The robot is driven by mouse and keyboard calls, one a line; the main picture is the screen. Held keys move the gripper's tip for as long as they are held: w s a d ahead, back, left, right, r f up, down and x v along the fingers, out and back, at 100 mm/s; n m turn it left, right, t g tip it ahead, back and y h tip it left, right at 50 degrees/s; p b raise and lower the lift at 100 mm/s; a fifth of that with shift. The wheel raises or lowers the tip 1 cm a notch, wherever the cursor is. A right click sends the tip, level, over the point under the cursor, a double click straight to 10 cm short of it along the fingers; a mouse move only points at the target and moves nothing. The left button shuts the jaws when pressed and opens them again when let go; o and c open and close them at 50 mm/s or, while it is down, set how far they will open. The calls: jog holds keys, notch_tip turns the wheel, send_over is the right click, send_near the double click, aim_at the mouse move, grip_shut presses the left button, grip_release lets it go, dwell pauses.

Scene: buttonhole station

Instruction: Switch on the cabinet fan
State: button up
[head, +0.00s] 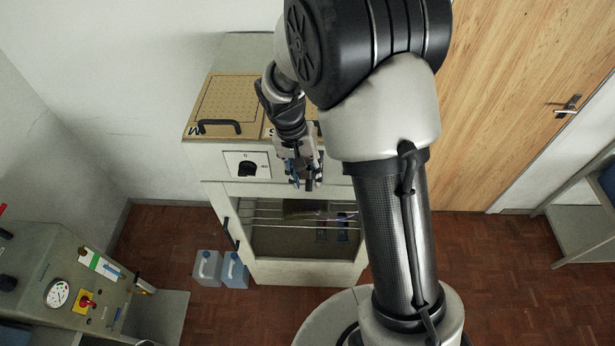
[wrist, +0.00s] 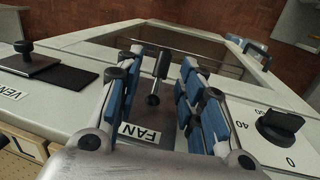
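The cabinet (head: 200,162) stands against the wall, its front panel facing me. In the wrist view a black lever switch (wrist: 160,66) sits on a grey plate beside the label FAN (wrist: 140,132). My gripper (wrist: 158,68) is open, with one blue-padded finger on each side of the lever. Gaps show between the lever and both fingers, so it is not gripped. I cannot tell which lever position is on. In the head view my gripper (head: 306,180) is at the cabinet's front panel and the fan switch is hidden behind it.
A black dial (wrist: 280,124) is close beside my right finger in the wrist view. A VENT slider knob (wrist: 25,50) lies on the other side. Jugs (head: 207,268) stand on the floor. A console (head: 60,270) is at left, a wooden door (head: 510,90) at right.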

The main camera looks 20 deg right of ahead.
notch_tip(320, 180, up, 10)
jog(key=a, duration=0.1)
jog(key=shift+w+a, duration=0.4)
jog(key=s+d+f+n+t+y+b, duration=0.15)
jog(key=s+f+b, duration=0.25)
jog(key=s+b, duration=0.4)
jog(key=s+f+n+t+b, duration=0.1)
jog(key=s+f+t+b, duration=0.1)
jog(key=s+f+b, duration=0.35)
jog(key=s+d+f+n+t+y+b, duration=0.1)
jog(key=s+f+n+t+b, duration=0.15)
jog(key=s+b, duration=0.65)
notch_tip(320, 180, up, 15)
jog(key=m+p, duration=0.4)
jog(key=p, duration=1.4)
send_over(310, 182)
jog(key=s+d, duration=0.1)
jog(key=s, duration=0.6)
jog(key=b+x, duration=0.1)
jog(key=x, duration=0.5)
jog(key=b+x, duration=0.1)
jog(key=x, duration=0.4)
jog(key=b+x, duration=0.2)
jog(key=x, duration=0.4)
jog(key=shift+s+a+f, duration=0.2)
jog(key=shift+s+f, duration=0.05)
jog(key=shift+f, duration=0.25)
grip_shut()
